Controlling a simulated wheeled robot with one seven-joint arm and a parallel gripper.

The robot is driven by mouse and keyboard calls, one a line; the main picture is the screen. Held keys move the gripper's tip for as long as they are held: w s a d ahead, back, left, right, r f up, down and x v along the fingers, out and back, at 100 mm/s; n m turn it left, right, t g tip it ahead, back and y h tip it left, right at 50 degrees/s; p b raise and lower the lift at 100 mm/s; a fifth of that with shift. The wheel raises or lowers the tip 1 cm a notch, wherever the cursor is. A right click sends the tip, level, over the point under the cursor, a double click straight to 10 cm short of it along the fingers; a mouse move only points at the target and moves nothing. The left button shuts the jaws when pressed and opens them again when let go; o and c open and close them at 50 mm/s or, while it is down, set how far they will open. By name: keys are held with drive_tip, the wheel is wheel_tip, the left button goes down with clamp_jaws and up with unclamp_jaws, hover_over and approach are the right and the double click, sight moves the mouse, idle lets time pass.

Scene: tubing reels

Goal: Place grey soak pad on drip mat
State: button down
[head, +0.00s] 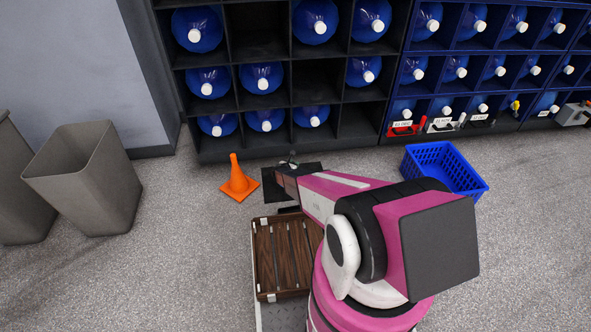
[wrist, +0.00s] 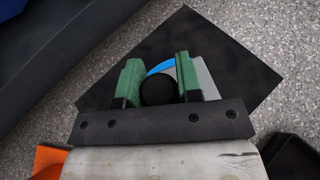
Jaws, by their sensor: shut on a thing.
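The drip mat (wrist: 185,30) is a flat black square on the floor below my gripper (wrist: 157,82). It also shows in the head view (head: 271,194), partly covered by my arm. My gripper's green fingers are closed around a dark round part. A grey piece (wrist: 207,78) with a blue arc shows around that part and past the right finger; I take it as the grey soak pad. The pad is over the mat in the wrist view. I cannot tell whether it touches the mat. In the head view my gripper (head: 287,167) hides most of the pad.
An orange cone (head: 238,183) stands left of the mat. A slatted brown wooden crate (head: 283,265) is in front. A blue basket (head: 443,170) lies to the right. Shelves of blue bottles (head: 262,77) line the back. Grey bins (head: 88,180) stand at left.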

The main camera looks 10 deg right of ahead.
drive_tip(key=x, duration=0.3)
drive_tip(key=a+x, duration=0.1)
drive_tip(key=x, duration=0.1)
drive_tip(key=shift+w+f, duration=0.1)
drive_tip(key=shift+f, duration=0.25)
drive_tip(key=shift+d+f, duration=0.1)
drive_tip(key=shift+f, duration=1.85)
drive_tip(key=shift+f, duration=0.15)
drive_tip(key=c, duration=0.8)
unclamp_jaws()
